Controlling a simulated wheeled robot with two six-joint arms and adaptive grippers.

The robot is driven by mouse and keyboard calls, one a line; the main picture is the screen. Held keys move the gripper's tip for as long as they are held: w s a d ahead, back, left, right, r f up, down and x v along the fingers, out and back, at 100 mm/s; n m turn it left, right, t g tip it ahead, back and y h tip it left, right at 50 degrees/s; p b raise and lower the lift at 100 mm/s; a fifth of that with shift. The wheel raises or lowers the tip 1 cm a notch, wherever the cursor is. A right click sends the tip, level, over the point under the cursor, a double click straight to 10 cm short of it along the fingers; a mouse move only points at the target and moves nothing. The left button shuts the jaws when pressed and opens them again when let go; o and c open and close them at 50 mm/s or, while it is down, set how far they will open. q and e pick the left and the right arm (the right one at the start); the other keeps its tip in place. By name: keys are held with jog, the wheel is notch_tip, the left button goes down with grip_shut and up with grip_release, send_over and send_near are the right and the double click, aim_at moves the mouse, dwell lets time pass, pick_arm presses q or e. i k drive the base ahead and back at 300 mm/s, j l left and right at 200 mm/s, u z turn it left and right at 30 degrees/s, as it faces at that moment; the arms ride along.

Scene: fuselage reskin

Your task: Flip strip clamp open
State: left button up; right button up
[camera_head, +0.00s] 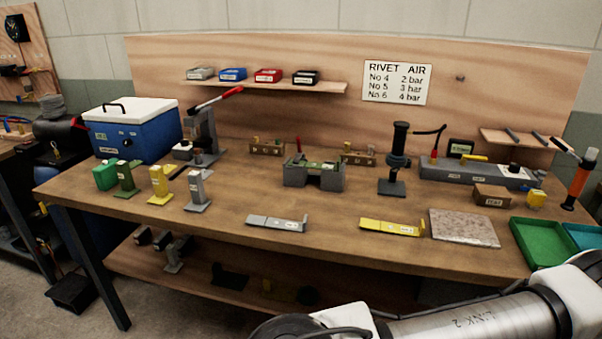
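A grey fixture (314,176) stands on the middle of the workbench (220,232). A green strip-like piece (318,164) lies across its top, and a small upright lever with a red tip (298,145) rises at its left end. This looks like the strip clamp, but its label is too small to read. I cannot tell whether the clamp is open or shut. Neither of my grippers is in view; only a link of my arm crosses the bottom right.
A grey press with a long red-handled lever (218,101) stands left of the fixture, beside a blue cooler (133,137). A black stand (393,160) is on the right. Grey (277,223) and yellow (392,227) flat pieces lie in front. A green tray (545,243) is at the right edge.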

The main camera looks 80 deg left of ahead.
aim_at(296, 159)
jog(key=l+u, duration=0.1)
jog(key=u, duration=2.25)
jog(key=j, duration=0.1)
